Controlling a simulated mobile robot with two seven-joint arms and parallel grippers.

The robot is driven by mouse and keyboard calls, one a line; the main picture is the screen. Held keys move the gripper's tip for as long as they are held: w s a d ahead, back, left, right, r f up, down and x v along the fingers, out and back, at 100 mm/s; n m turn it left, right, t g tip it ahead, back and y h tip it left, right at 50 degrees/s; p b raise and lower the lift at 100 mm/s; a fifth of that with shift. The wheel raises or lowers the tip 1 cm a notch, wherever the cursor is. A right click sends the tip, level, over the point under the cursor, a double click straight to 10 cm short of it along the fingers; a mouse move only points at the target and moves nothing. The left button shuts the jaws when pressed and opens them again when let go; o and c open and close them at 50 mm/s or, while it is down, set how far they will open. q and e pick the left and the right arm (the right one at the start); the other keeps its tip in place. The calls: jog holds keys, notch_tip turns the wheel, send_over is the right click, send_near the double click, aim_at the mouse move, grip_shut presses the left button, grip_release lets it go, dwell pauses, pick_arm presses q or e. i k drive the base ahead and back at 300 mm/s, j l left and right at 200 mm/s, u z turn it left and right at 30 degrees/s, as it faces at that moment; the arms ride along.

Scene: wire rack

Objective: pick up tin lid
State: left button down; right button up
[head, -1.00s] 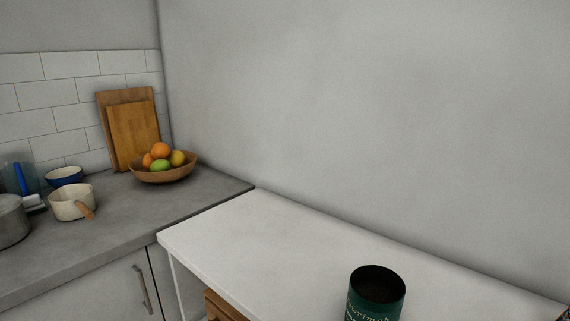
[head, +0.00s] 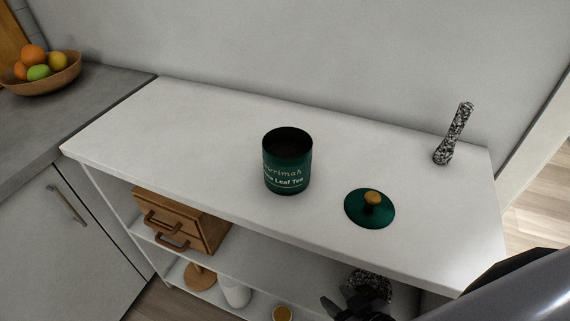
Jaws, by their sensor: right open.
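The tin lid (head: 369,209) is a dark green disc with a gold knob. It lies flat, knob up, on the white top of the rack, right of the tin. The green tea tin (head: 287,165) stands upright and open, its inside dark. My right gripper (head: 343,302) shows at the bottom edge, dark and partly cut off. It is open, nearer to me than the lid and apart from it. My left gripper is not in view.
A speckled stone pestle (head: 454,134) is at the right rear of the white top (head: 170,125). Below are a wooden drawer box (head: 180,218), a speckled stone object (head: 372,281) and jars. A fruit bowl (head: 45,84) sits on the left counter. The top's left part is clear.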

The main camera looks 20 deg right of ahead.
aim_at(370, 208)
jog(key=k+l+z, duration=0.1)
jog(key=z, duration=0.35)
jog(key=l+z, duration=0.25)
jog(key=z, duration=0.15)
jog(key=k, duration=0.15)
jog(key=k+j+u, duration=0.05)
